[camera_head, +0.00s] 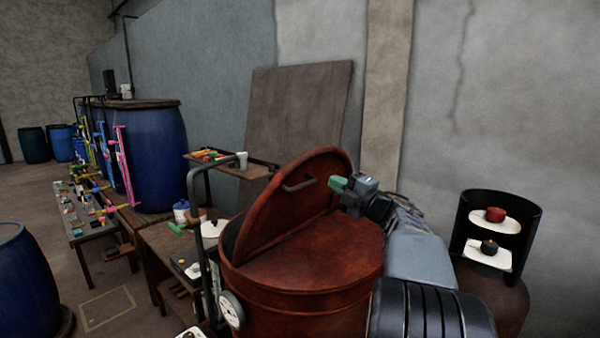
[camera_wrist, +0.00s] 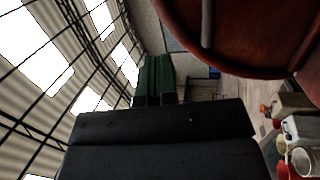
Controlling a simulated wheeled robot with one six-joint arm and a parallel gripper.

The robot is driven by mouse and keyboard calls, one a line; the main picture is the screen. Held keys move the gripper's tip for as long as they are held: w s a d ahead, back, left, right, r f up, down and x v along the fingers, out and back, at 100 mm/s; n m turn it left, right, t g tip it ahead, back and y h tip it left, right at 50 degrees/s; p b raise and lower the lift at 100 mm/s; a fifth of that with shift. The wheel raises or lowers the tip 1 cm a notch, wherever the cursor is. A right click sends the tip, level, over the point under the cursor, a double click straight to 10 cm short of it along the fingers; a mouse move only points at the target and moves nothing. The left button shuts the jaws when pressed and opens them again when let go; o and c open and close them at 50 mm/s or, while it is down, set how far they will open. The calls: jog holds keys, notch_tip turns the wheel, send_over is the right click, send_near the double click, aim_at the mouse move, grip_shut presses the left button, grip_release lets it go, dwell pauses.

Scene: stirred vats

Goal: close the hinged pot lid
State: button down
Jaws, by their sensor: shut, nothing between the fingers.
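The hinged pot lid (camera_head: 285,200) is a rust-red half-disc with a bar handle (camera_head: 299,185). It stands steeply raised above the rust-red pot (camera_head: 310,277), with its straight edge across the pot's top. My gripper (camera_head: 338,184) has green fingertips, is shut and empty, and is near the right side of the raised lid, above the pot; I cannot tell whether it touches the lid. In the wrist view the lid (camera_wrist: 240,50) fills the upper right, with part of its handle (camera_wrist: 207,22). My green fingers (camera_wrist: 154,78) appear together there.
A round white gauge (camera_head: 231,310) is on the pot's front left. A bent dark pipe (camera_head: 190,215) stands left of the pot. A black stand (camera_head: 461,235) with red and black knobs is at right. Blue barrels (camera_head: 152,155) and cluttered tables are at left.

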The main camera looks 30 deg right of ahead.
jog(key=n, duration=0.1)
jog(key=y+p, duration=0.1)
jog(key=p, duration=0.3)
send_near(293, 162)
jog(key=shift+n+g, duration=0.3)
jog(key=x, duration=0.7)
jog(key=shift+w+d+r, duration=0.1)
jog(key=shift+w+r, duration=0.15)
